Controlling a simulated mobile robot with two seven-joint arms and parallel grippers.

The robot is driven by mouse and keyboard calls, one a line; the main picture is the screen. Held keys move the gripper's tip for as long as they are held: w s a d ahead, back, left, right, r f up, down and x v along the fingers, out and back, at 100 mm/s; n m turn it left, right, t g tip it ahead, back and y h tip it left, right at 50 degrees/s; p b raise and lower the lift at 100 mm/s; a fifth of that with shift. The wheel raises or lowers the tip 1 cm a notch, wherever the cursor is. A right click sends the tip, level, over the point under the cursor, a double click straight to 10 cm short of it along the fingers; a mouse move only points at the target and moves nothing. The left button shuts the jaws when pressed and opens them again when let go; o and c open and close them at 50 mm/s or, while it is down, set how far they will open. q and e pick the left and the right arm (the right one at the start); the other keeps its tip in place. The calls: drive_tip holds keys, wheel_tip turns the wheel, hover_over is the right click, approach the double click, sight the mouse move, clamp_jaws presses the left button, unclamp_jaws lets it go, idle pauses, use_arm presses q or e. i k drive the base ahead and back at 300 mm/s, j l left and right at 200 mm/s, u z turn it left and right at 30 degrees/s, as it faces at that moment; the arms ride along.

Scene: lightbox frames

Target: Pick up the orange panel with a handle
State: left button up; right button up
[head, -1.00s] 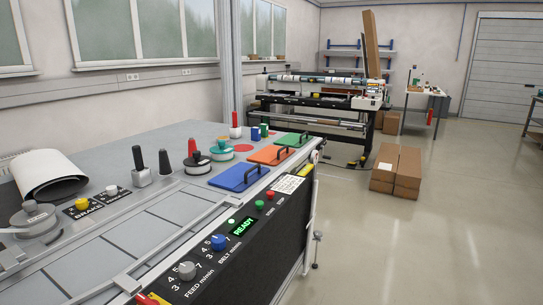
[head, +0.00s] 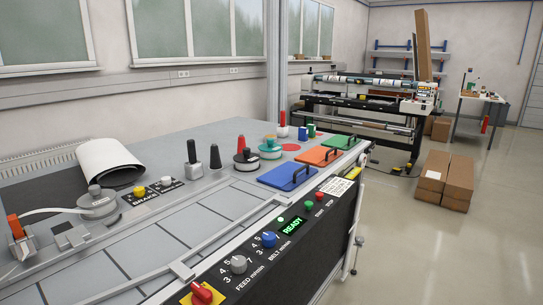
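The orange panel (head: 314,157) lies flat on the far right part of the grey machine top, near its right edge. A dark handle stands up on its right side. A blue panel (head: 280,178) with a dark handle lies nearer to me, and a green panel (head: 336,142) with a dark handle lies just beyond. Neither of my grippers shows in the head view.
The machine's front control panel (head: 298,240) has knobs and a lit READY display. Black and red-topped knobs stand left of the panels. A white roll (head: 108,160) lies at left. Stacked cardboard boxes (head: 446,181) stand on the floor at right. Open floor lies right of the machine.

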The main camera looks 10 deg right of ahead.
sight(318, 156)
drive_tip(key=i+l+u, duration=0.1)
drive_tip(key=u, duration=0.3)
drive_tip(key=l+u, duration=0.2)
drive_tip(key=u, duration=0.15)
drive_tip(key=l+u, duration=0.15)
drive_tip(key=u, duration=0.25)
drive_tip(key=l+u, duration=0.3)
drive_tip(key=l, duration=0.15)
drive_tip(key=l+u, duration=0.3)
drive_tip(key=l, duration=0.15)
drive_tip(key=l+u, duration=0.15)
drive_tip(key=l, duration=0.3)
drive_tip(key=k+l+u, duration=0.2)
drive_tip(key=l, duration=0.2)
drive_tip(key=l+u, duration=0.15)
drive_tip(key=l, duration=0.3)
drive_tip(key=k+l+u, duration=0.15)
drive_tip(key=l, duration=0.25)
drive_tip(key=k+l, duration=0.2)
drive_tip(key=l, duration=0.2)
drive_tip(key=k+l, duration=0.15)
drive_tip(key=l, duration=0.3)
drive_tip(key=k+l+u, duration=0.1)
drive_tip(key=l, duration=0.3)
drive_tip(key=k+l, duration=0.25)
drive_tip(key=l, duration=0.15)
